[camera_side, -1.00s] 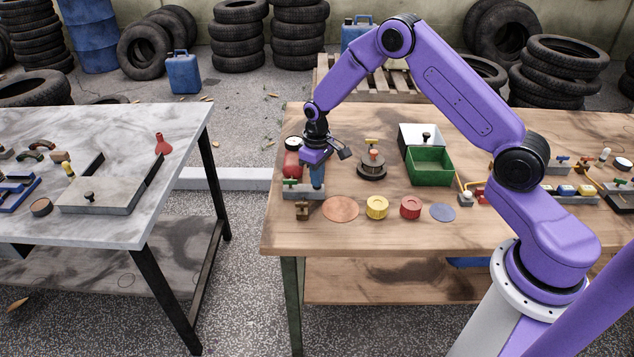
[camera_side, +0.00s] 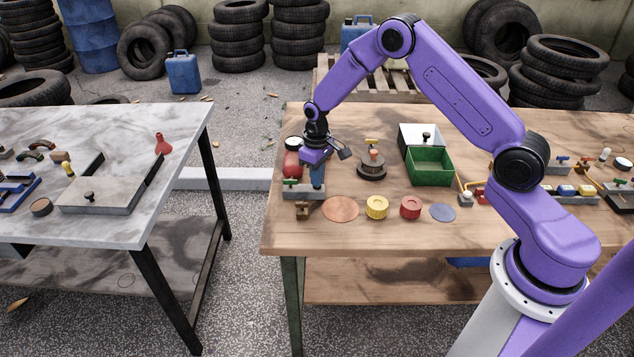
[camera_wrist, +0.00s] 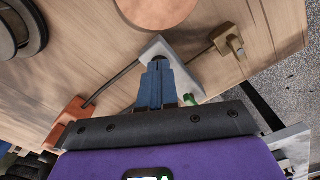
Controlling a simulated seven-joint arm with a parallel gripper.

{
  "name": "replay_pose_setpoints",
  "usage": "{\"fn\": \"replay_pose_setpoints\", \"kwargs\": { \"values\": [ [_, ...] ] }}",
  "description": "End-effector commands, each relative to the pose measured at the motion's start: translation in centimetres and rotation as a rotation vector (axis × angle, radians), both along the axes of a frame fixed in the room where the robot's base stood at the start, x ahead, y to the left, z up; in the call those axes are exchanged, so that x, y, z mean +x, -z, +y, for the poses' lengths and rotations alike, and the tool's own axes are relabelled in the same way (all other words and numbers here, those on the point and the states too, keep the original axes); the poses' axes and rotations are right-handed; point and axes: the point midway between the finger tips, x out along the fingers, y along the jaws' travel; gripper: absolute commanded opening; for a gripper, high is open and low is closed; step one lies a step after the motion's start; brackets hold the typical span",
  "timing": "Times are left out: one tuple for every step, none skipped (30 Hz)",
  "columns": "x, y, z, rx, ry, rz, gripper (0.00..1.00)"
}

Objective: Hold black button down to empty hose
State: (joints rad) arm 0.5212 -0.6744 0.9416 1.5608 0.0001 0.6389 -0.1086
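My gripper (camera_side: 317,184) points down over the grey block (camera_side: 297,193) at the left end of the wooden table. In the wrist view its blue fingers (camera_wrist: 156,68) are together, with nothing seen between them. Their tips are at the black button (camera_wrist: 158,59) on the pale block (camera_wrist: 184,66), apparently touching it; how far it is pressed cannot be told. In the side view the fingers hide the button. A dark hose (camera_wrist: 112,82) runs from the block toward the red part (camera_wrist: 68,118). A brass fitting (camera_wrist: 229,41) sits on the block's other side.
A green handle (camera_side: 290,182) stands on the block by the fingers. A red tank (camera_side: 292,165) and gauge (camera_side: 293,143) are just behind. A copper-coloured disc (camera_side: 341,209), yellow cap (camera_side: 377,207) and dark spool (camera_side: 372,170) lie to the right.

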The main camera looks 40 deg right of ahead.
Motion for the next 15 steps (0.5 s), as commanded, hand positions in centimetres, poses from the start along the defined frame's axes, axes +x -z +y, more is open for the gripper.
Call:
{"fn": "replay_pose_setpoints", "kwargs": {
  "values": [
    [-0.1, 0.1, 0.0, -0.001, 0.000, 0.003, 0.00],
    [-0.1, 0.1, 0.0, -0.001, 0.000, 0.003, 0.00],
    [-0.1, 0.1, 0.0, -0.001, 0.000, 0.003, 0.00],
    [-0.1, 0.1, 0.0, -0.001, 0.000, 0.003, 0.00],
    [-0.1, 0.1, 0.0, -0.001, 0.000, 0.003, 0.00],
    [-0.1, 0.1, 0.0, -0.001, 0.000, 0.003, 0.00],
    [-0.1, 0.0, 0.0, -0.001, 0.000, 0.002, 0.00],
    [-0.1, 0.0, 0.0, -0.001, 0.000, 0.002, 0.00],
    [-0.1, -0.2, 0.0, -0.001, 0.000, 0.002, 0.00],
    [0.0, -0.3, 0.0, 0.000, 0.000, 0.001, 0.00],
    [0.0, -0.6, 0.0, 0.000, 0.001, 0.001, 0.00],
    [0.0, -0.9, 0.0, 0.000, 0.001, -0.001, 0.00],
    [0.0, -1.2, 0.0, 0.000, 0.001, -0.001, 0.00],
    [0.0, -1.5, -0.1, 0.000, 0.001, -0.001, 0.00],
    [0.0, -1.8, -0.1, 0.000, 0.001, 0.000, 0.00]
  ]
}}
